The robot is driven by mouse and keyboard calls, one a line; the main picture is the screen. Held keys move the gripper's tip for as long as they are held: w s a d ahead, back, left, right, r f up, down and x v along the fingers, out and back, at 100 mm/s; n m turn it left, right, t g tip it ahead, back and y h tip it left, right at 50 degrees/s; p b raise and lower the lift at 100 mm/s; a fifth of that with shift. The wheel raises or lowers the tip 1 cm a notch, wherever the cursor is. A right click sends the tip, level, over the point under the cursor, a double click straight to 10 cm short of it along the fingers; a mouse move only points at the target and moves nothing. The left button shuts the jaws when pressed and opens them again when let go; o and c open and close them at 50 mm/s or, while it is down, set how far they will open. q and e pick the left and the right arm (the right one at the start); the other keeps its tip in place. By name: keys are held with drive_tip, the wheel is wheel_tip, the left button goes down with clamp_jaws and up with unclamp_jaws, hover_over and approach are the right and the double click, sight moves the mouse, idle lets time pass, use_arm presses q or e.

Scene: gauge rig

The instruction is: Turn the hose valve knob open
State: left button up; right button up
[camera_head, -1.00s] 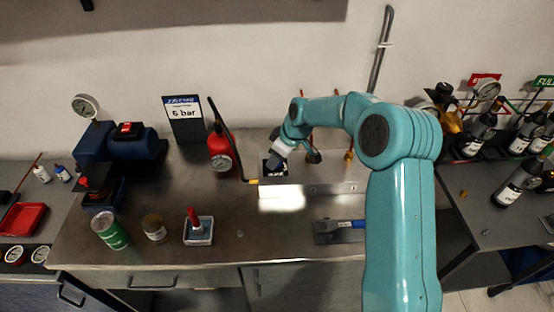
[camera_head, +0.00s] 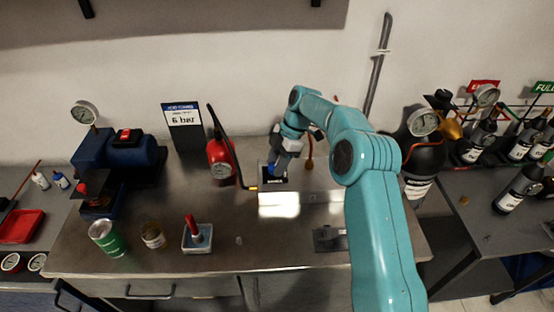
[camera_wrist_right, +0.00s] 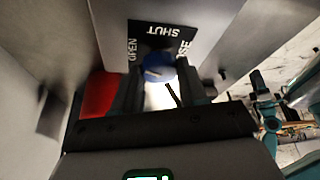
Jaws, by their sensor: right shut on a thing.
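The blue hose valve knob (camera_wrist_right: 157,68) shows in the right wrist view in front of a black plate (camera_wrist_right: 150,38) lettered OPEN, SHUT and a partly hidden third word. My right gripper (camera_wrist_right: 158,88) has a dark finger on each side of the knob and is shut on it. In the head view my right gripper (camera_head: 281,165) points down at the black plate on a metal box (camera_head: 280,198). The knob's exact angle is hard to read there. My left gripper is not in view.
A blue pump (camera_head: 132,148), a green can (camera_head: 108,238) and a red-handled tool in a white tray (camera_head: 197,236) stand farther left. The bench front is mostly clear.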

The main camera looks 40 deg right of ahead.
drive_tip(key=shift+w+r+n+g+p, duration=0.1)
drive_tip(key=shift+n+g+p, duration=0.35)
drive_tip(key=shift+n+p, duration=0.7)
drive_tip(key=shift+w+r+n+g+p, duration=0.1)
drive_tip(key=shift+n+g+p, duration=0.35)
drive_tip(key=shift+n+p, duration=0.7)
drive_tip(key=shift+f, duration=0.1)
drive_tip(key=shift+n, duration=0.3)
drive_tip(key=o, duration=1.1)
drive_tip(key=shift+c, duration=0.2)
